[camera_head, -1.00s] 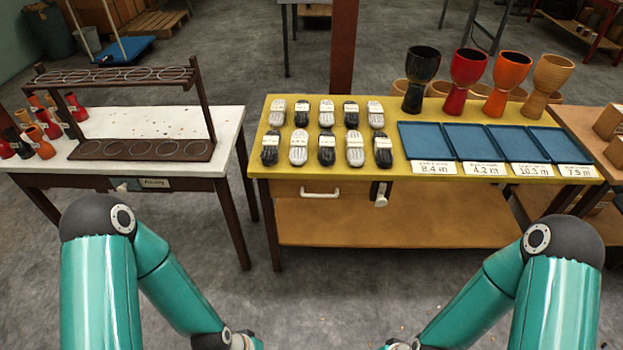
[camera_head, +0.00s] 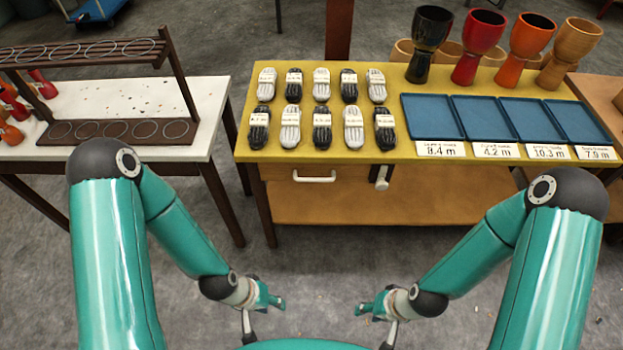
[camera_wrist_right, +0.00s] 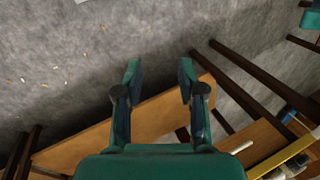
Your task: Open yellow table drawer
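The yellow table (camera_head: 305,72) stands ahead of me. Its wooden drawer front (camera_head: 346,173) sits under the left part of the top and looks closed. A white bar handle (camera_head: 314,179) is on the drawer front, with a white knob-like piece (camera_head: 382,184) to its right. My left gripper (camera_head: 262,318) is open and empty, low in front of the table and apart from the handle. My right gripper (camera_head: 375,326) is also open and empty, below and in front of the table. The right wrist view shows its spread fingers (camera_wrist_right: 159,75) above the floor and wooden shelf.
A lower shelf (camera_head: 420,205) lies beneath. A white table (camera_head: 212,120) with a ring rack (camera_head: 120,131) is at left. The floor between is clear.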

